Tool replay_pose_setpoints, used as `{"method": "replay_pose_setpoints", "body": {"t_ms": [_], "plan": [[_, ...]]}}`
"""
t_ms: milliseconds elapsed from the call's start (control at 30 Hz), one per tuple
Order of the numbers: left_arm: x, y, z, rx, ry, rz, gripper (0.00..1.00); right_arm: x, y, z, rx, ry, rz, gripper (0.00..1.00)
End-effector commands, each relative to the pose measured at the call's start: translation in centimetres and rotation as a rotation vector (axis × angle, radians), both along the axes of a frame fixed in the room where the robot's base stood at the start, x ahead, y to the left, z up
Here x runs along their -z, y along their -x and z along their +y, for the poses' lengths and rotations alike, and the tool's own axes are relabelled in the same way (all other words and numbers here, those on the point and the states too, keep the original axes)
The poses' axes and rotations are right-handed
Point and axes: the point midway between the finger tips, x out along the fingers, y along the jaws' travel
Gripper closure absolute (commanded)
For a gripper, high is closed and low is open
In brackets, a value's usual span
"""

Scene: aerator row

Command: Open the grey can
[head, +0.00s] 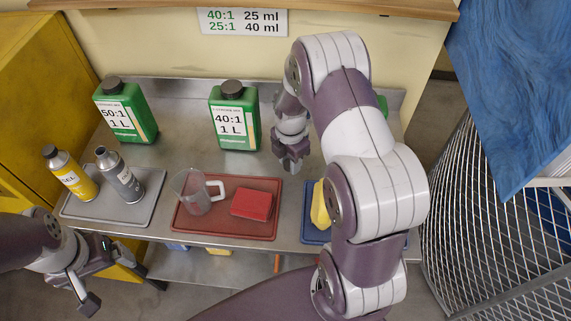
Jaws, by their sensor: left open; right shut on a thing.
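The grey can (121,177) leans slightly in the picture and stands on the grey tray at the left of the bench. Its narrow top is dark grey; I cannot tell whether that is a cap or a bare neck. My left gripper (88,277) is open and empty, in front of the bench, below and left of the can. My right gripper (291,164) is above the bench, right of the 40:1 bottle and well away from the can. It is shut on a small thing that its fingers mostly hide.
A yellow can (72,177) stands beside the grey can on the grey tray (147,207). Green bottles (127,122) (234,128) stand behind. The red tray (228,231) holds a clear jug (192,193) and a red block (251,204). A blue tray (309,229) holds something yellow, partly behind my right arm.

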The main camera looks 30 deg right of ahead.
Motion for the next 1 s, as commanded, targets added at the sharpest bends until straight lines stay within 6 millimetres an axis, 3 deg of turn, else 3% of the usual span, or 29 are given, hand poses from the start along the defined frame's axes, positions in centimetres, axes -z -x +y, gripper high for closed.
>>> {"method": "replay_pose_setpoints", "body": {"t_ms": [133, 333, 733, 767, 800, 833, 1000], "plan": [[-0.4, 0.0, 0.0, 0.000, 0.000, 0.000, 0.04, 1.0, -1.0, 0.1, -0.001, -0.001, 0.002, 1.00], [-1.3, 0.0, 0.0, 0.000, 0.000, 0.000, 0.04, 4.3, -1.0, 0.1, -0.001, -0.001, 0.002, 1.00], [-0.8, 0.0, 0.0, 0.000, 0.000, 0.000, 0.04, 5.2, -1.0, 0.1, -0.001, 0.000, 0.000, 1.00], [-0.8, 0.0, 0.0, 0.000, 0.000, 0.000, 0.04, 5.1, -1.0, 0.0, -0.001, 0.000, 0.000, 0.57], [-0.9, 0.0, 0.0, 0.000, 0.000, 0.000, 0.04, 5.0, -1.0, 0.0, -0.001, 0.000, 0.000, 0.44], [-0.9, 0.0, 0.0, 0.000, 0.000, 0.000, 0.04, 5.0, -1.0, 0.1, -0.001, 0.000, 0.000, 0.38], [-0.9, 0.0, 0.0, 0.000, 0.000, -0.001, 0.04, 5.0, -1.0, 0.0, -0.001, 0.000, 0.001, 0.38]]}}
